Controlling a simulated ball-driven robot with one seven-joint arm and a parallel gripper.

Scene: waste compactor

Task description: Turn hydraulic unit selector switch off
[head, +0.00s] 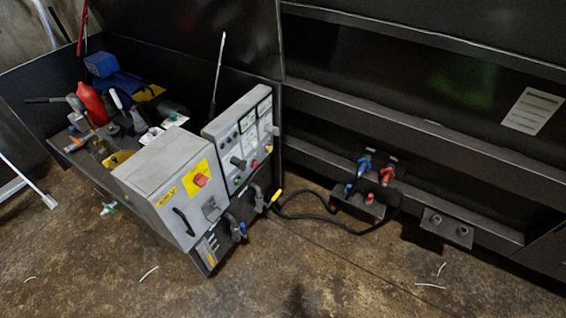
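The hydraulic unit's grey control panel (245,140) stands upright at the left centre, with labels, small buttons and a dark knob (238,162) on its face. I cannot tell which control is the selector switch, or its position. In front of the panel is a grey electrical box (160,187) with a red rotary switch on a yellow plate (199,177) and a black handle. My gripper is not in the picture.
A dark bin (40,82) behind the box holds a red bottle (92,104) and tools. Black cables run across the floor to blue and red connectors (366,165) on the dark compactor wall. The brown floor (330,275) in front is mostly clear, with a few white scraps.

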